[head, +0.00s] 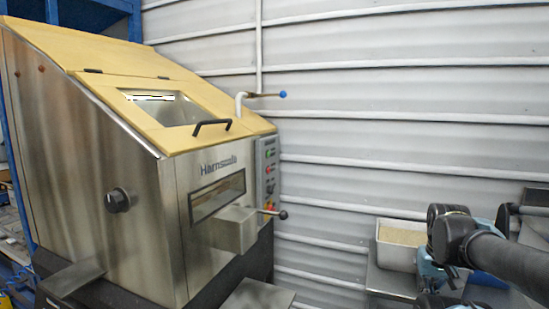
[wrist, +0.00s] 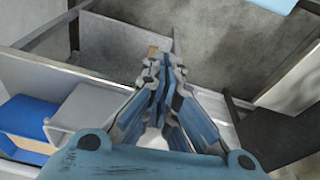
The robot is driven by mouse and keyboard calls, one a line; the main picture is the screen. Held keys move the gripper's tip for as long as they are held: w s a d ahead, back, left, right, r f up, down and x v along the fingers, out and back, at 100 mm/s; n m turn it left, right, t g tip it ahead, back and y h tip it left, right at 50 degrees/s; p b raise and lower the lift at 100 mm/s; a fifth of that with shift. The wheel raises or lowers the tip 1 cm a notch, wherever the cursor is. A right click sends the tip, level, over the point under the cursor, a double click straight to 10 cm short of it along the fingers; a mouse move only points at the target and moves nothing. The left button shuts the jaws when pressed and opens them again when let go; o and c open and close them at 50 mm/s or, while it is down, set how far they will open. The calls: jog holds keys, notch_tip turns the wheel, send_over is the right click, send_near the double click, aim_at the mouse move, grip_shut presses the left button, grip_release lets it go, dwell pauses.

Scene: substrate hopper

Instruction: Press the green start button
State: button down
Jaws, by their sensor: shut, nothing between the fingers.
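The hopper machine (head: 120,225) stands at the left in the head view, with a steel body and a yellow top. A narrow grey control panel (head: 260,165) is on its right side, seen at a steep angle. The panel carries several small coloured buttons. They are too small for me to pick out the green start button surely. My gripper (wrist: 163,62) is shut and empty in the wrist view, with its fingertips together. It is well away from the panel, which the wrist view does not show. My arm is at the right in the head view.
A pale-filled tray (head: 400,255) stands beside my arm. A blue-and-grey bin (wrist: 25,120) shows in the wrist view.

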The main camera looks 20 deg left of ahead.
jog(key=shift+r, duration=0.1)
jog(key=w+a+r+n+t+y, duration=0.1)
jog(key=w+a+r+n+t, duration=0.1)
jog(key=w+a+r+n, duration=0.55)
jog(key=w+a+r+n+t+y, duration=0.2)
jog(key=w+a+r+n, duration=0.25)
jog(key=w, duration=0.55)
jog(key=w+a+r+n+t+y, duration=0.1)
jog(key=w+a+r+n+t, duration=0.1)
jog(key=w+a+r+n, duration=0.45)
jog(key=w+a+r+n+t+y, duration=0.1)
jog(key=w+a+r+n+y, duration=0.1)
jog(key=a, duration=0.7)
jog(key=w+a+r+n+t+y, duration=0.1)
jog(key=w+a+r+n+y, duration=0.1)
jog(key=w+a+r+n, duration=0.2)
jog(key=w+a+r+n+t+y, duration=0.1)
jog(key=w+a+r+n+y, duration=0.1)
jog(key=w+a+n, duration=0.6)
jog(key=w+a+r, duration=0.1)
jog(key=w+a, duration=0.2)
jog(key=a, duration=0.3)
jog(key=shift+a+r, duration=0.25)
